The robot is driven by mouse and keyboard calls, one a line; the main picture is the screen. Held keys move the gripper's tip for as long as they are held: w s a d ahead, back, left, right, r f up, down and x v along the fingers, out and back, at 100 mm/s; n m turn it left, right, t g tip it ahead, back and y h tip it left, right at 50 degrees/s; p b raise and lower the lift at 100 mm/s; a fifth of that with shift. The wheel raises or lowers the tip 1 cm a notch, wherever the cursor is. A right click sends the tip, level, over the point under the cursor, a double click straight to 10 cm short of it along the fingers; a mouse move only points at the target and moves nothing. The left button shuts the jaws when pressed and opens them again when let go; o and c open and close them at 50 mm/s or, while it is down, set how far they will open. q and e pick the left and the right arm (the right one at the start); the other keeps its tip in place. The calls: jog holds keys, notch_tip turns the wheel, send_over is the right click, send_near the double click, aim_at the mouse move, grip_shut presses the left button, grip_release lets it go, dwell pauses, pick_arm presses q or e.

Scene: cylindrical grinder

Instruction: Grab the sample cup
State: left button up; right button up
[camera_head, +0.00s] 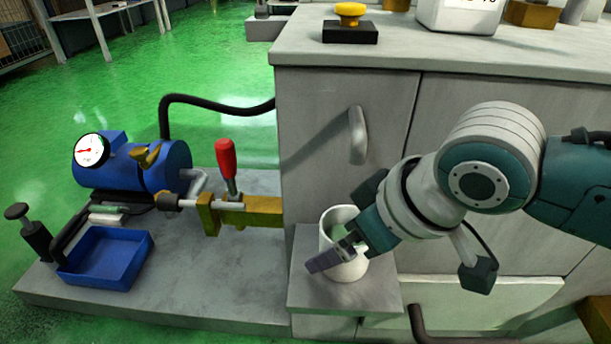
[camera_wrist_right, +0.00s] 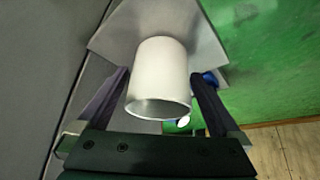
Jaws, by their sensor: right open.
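The sample cup (camera_head: 349,272) is a white, open-topped cylinder. It stands upright on a small grey ledge (camera_head: 303,290) at the front of the grey cabinet. My right gripper (camera_head: 335,250) comes in from the right with one finger visible across the front of the cup; the other finger is hidden in the head view. In the right wrist view the cup (camera_wrist_right: 160,75) lies between the two open, dark fingers (camera_wrist_right: 158,98), with a gap on each side. My left gripper is not in view.
The grey cabinet (camera_head: 340,110) rises just behind the cup, with a handle (camera_head: 357,135) on its door. To the left are a red-handled lever (camera_head: 226,160), a blue motor unit with a gauge (camera_head: 150,165) and a blue tray (camera_head: 107,260). A brown pipe handle (camera_head: 420,322) is below right.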

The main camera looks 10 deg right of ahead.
jog(key=shift+c, duration=0.2)
jog(key=c, duration=1.4)
jog(key=shift+r, duration=0.1)
